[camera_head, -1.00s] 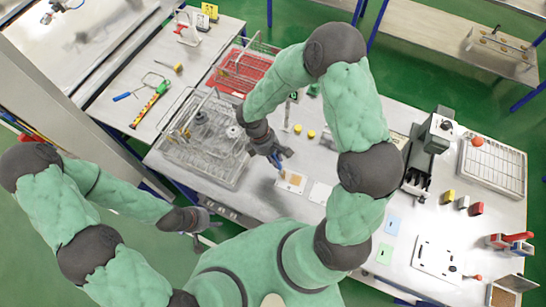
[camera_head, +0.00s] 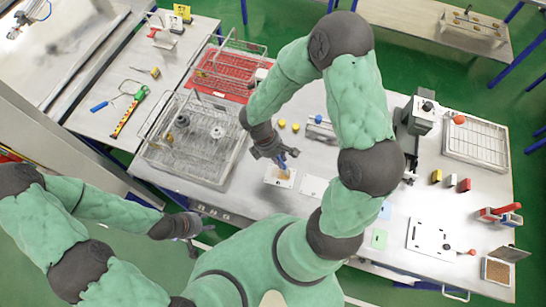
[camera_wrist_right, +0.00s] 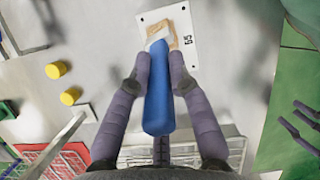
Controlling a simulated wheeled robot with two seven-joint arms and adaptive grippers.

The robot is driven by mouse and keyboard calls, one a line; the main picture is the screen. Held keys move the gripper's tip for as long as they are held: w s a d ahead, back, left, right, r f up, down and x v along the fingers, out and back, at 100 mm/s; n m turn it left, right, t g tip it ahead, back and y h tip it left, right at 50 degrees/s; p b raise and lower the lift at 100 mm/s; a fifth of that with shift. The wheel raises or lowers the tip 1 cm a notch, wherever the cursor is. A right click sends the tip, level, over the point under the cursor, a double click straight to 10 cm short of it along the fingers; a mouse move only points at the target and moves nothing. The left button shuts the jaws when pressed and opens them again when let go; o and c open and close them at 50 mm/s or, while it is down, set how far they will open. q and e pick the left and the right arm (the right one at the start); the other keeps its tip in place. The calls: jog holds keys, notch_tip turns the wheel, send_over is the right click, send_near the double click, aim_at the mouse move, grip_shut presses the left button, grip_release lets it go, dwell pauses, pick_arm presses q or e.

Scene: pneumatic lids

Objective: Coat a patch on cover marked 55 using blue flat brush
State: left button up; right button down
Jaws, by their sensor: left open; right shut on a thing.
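My right gripper (camera_head: 283,163) is shut on the blue flat brush (camera_wrist_right: 158,90); the handle lies between its fingers, and it also shows in the head view. The brush's pale head is over a tan patch (camera_wrist_right: 179,40) on a white cover (camera_wrist_right: 191,62). The cover's printed mark is turned sideways and ends in 5; I cannot tell its first digit for certain. In the head view this cover (camera_head: 270,181) lies flat on the bench with the tan patch near its middle. I cannot tell whether the bristles touch it. My left gripper (camera_head: 196,230) is open and empty, off the bench's front edge.
A second white plate (camera_head: 313,187) lies right of the cover. Two yellow knobs (camera_head: 288,125) stand behind it. A wire basket (camera_head: 150,150) and a red rack (camera_head: 222,85) are to the left. A grey press (camera_head: 418,118) and a wire tray (camera_head: 475,143) are to the right.

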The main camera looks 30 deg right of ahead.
jog(key=shift+s+d+f, duration=0.1)
jog(key=shift+s+d, duration=0.1)
jog(key=shift+s, duration=0.1)
jog(key=shift+w, duration=0.1)
jog(key=w+a, duration=0.5)
jog(key=shift+a, duration=0.15)
dwell(0.6)
jog(key=shift+w+r, duration=0.1)
jog(key=shift+r, duration=0.1)
jog(key=shift+r+p, duration=2.2)
jog(key=shift+r, duration=0.7)
notch_tip(320, 180, up, 3)
jog(key=shift+p, duration=1.05)
